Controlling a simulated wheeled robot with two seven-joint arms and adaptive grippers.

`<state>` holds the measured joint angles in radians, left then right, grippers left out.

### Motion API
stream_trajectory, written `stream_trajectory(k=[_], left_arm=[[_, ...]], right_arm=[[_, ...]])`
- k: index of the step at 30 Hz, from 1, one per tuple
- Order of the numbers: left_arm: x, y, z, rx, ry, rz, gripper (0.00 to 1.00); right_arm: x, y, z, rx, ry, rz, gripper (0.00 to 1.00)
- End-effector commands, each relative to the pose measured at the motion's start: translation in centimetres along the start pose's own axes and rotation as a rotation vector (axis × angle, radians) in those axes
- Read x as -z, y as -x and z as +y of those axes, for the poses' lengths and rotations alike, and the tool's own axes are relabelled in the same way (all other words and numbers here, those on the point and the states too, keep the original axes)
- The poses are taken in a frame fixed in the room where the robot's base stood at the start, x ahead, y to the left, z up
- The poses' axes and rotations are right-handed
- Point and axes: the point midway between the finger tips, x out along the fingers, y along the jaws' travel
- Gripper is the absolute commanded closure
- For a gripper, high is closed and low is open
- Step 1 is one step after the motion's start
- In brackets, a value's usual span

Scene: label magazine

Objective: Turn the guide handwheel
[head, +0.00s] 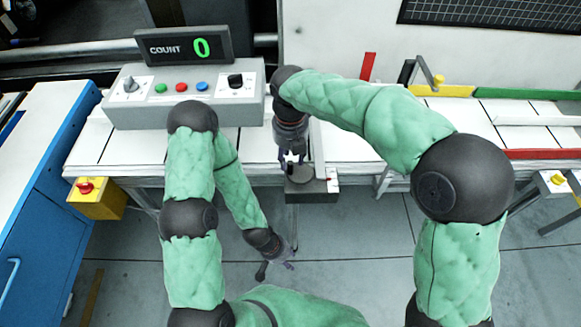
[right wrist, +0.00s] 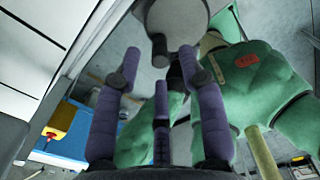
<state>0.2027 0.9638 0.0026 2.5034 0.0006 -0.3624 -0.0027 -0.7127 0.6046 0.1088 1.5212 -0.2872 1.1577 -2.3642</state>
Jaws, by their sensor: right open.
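The guide handwheel (head: 305,173) is a dark round disc on a small grey block at the front edge of the white machine bed. In the right wrist view the handwheel (right wrist: 190,14) is a grey disc at the top, with a short dark knob (right wrist: 159,50) standing out from it. My right gripper (head: 291,158) is just above the wheel's left side. Its purple fingers (right wrist: 161,82) are open and spread, with the knob beyond the gap between their tips; I see no contact. My left gripper (head: 286,256) hangs low over the floor, away from the wheel, its fingers too small to read.
A grey control box (head: 184,95) with coloured buttons stands behind, under a counter display (head: 184,46) reading 0. A yellow box with a red button (head: 97,198) hangs at the bed's left front. A blue cabinet (head: 45,175) stands left. A red rail (head: 540,154) lies right.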

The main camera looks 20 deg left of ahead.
Motion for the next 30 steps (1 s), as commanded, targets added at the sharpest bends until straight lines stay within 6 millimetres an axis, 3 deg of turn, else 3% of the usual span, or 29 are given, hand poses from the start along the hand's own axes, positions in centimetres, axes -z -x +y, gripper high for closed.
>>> stream_trajectory(k=[3,9,20,25,30], left_arm=[[0.1,-1.1,-0.4,0.000,0.000,0.000,0.60],[0.1,-1.7,-0.6,0.000,0.000,0.000,0.60],[0.1,-1.8,-0.6,0.000,0.000,0.001,0.60],[0.1,-1.8,-0.6,0.000,0.000,0.001,0.60],[0.1,-1.8,-0.6,0.000,0.000,0.001,0.60]], right_arm=[[0.1,-2.2,0.0,0.000,0.000,0.001,0.59],[0.0,-4.0,0.0,0.000,-0.001,0.001,0.59],[0.0,-4.3,0.0,-0.001,-0.001,0.000,0.59],[0.0,-4.3,0.0,-0.001,-0.001,0.000,1.00],[0.0,-4.3,0.0,-0.001,-0.001,0.000,1.00]])
